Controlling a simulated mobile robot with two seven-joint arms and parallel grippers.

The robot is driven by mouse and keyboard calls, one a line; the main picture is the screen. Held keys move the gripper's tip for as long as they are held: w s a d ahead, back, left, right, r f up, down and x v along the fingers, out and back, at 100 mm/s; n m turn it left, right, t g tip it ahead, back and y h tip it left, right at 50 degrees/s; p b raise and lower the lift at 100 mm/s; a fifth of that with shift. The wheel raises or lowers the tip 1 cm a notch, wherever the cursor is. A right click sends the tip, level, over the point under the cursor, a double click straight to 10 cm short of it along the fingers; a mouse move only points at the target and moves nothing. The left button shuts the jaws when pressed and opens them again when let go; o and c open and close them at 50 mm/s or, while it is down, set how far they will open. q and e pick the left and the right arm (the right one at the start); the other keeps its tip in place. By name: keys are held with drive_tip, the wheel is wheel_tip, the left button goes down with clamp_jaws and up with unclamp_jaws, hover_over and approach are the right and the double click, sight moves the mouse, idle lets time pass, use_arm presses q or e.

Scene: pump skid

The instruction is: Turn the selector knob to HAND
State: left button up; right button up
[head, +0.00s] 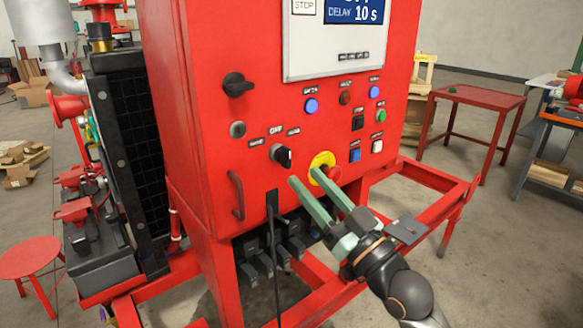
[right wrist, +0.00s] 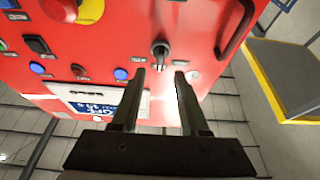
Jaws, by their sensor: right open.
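The selector knob (head: 283,156) is a black knob with a pale mark on the red cabinet's front, below several small labels. The middle label reads OFF; the others are too small to read surely, and I cannot tell the knob's exact setting. It also shows in the right wrist view (right wrist: 160,51), just beyond the fingertips and near the line between them. My right gripper (head: 307,179) is open and empty, its fingers pointing at the panel just below and right of the knob. It also shows in the right wrist view (right wrist: 159,72). My left gripper is not in view.
A red emergency stop (head: 333,173) on a yellow ring sits right of the knob, close to a finger. Buttons and a display (head: 340,52) lie above right. A dark cable hangs below.

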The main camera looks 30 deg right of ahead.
sight(290, 160)
drive_tip(key=p+x, duration=0.1)
drive_tip(key=x, duration=0.3)
drive_tip(key=shift+w+r, duration=0.2)
drive_tip(key=shift+w, duration=0.05)
drive_tip(key=shift+w+a+r+p, duration=0.1)
drive_tip(key=shift+w+p, duration=0.2)
drive_tip(key=shift+w, duration=0.25)
clamp_jaws()
